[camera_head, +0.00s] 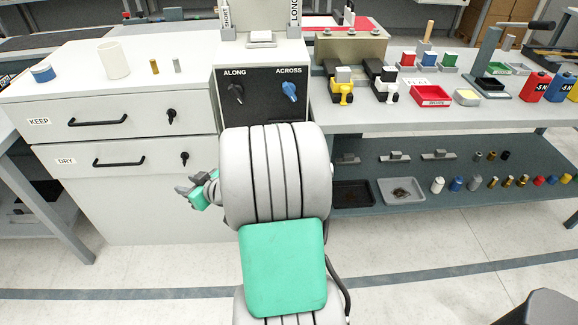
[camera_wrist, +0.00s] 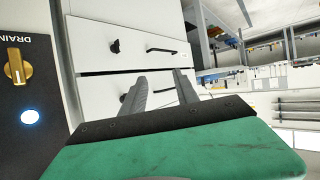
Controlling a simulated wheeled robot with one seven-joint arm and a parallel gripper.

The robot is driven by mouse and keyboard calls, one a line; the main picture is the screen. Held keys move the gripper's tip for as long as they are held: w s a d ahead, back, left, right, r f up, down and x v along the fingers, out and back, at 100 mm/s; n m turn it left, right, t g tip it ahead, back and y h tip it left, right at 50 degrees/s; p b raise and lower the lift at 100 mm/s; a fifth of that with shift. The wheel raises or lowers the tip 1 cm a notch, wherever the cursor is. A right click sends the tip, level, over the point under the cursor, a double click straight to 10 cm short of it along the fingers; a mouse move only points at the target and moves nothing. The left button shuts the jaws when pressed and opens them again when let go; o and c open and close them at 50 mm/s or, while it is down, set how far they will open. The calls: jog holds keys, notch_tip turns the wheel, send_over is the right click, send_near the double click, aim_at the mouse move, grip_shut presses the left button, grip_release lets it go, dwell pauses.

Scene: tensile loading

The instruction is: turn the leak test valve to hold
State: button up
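A black panel (camera_wrist: 30,115) stands at the left of the wrist view. It carries a brass knob (camera_wrist: 18,67) with the label DRAIN beside it, and a lit white-blue lamp (camera_wrist: 30,116). Only part of the panel shows, and no HOLD label is visible, so I cannot tell the knob's setting. My gripper (camera_wrist: 160,77) is open and empty, its two fingers apart and pointing toward the white drawers, with the knob off to their left. In the head view my gripper (camera_head: 190,187) is in front of the drawer cabinet, and my arm hides what lies behind it.
A white cabinet (camera_head: 120,205) with drawers labelled KEEP and DRY is beside the gripper.

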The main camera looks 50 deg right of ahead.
jog(key=s+d+f+m+h+b, duration=0.1)
jog(key=s+d+f+m+h, duration=0.1)
jog(key=s+d+m+h, duration=0.45)
jog(key=s+d+f+m+g+h, duration=0.1)
jog(key=s+d+f+h, duration=0.3)
jog(key=d, duration=0.6)
jog(key=s+d+r+m+h+b, duration=0.1)
jog(key=s+d+m+h, duration=0.25)
jog(key=s+d, duration=0.45)
jog(key=p+x, duration=0.4)
jog(key=x, duration=0.5)
jog(key=shift+w+a+f, duration=0.15)
jog(key=shift+w+f, duration=0.15)
jog(key=shift+w, duration=0.05)
grip_shut()
